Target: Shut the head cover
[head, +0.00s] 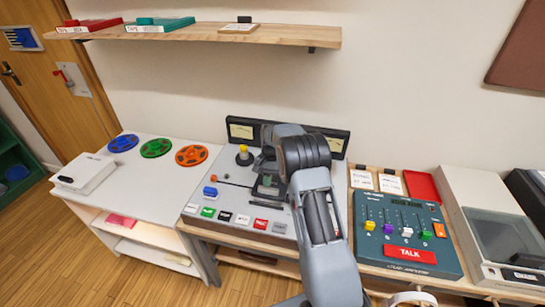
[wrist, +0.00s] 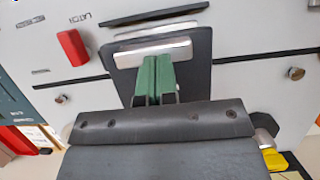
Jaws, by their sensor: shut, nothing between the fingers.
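A dark plate with a silver bar across it, which looks like the head cover (wrist: 195,62), lies in front of my gripper in the wrist view. In the head view, my arm hides much of this spot on the light grey tape deck (head: 232,192). My gripper (wrist: 153,97) has its green fingers together and nothing between them. My gripper also shows in the head view (head: 266,189), low over the deck. I cannot tell how far the cover is open.
A red block (wrist: 72,47) stands by the "LATCH" lettering. A yellow-topped lever (head: 244,156) is left of my gripper, with several labelled buttons (head: 241,219) in front. Meters (head: 242,131) stand behind. A teal mixer (head: 405,235) lies right of my arm; reels (head: 156,148) lie left.

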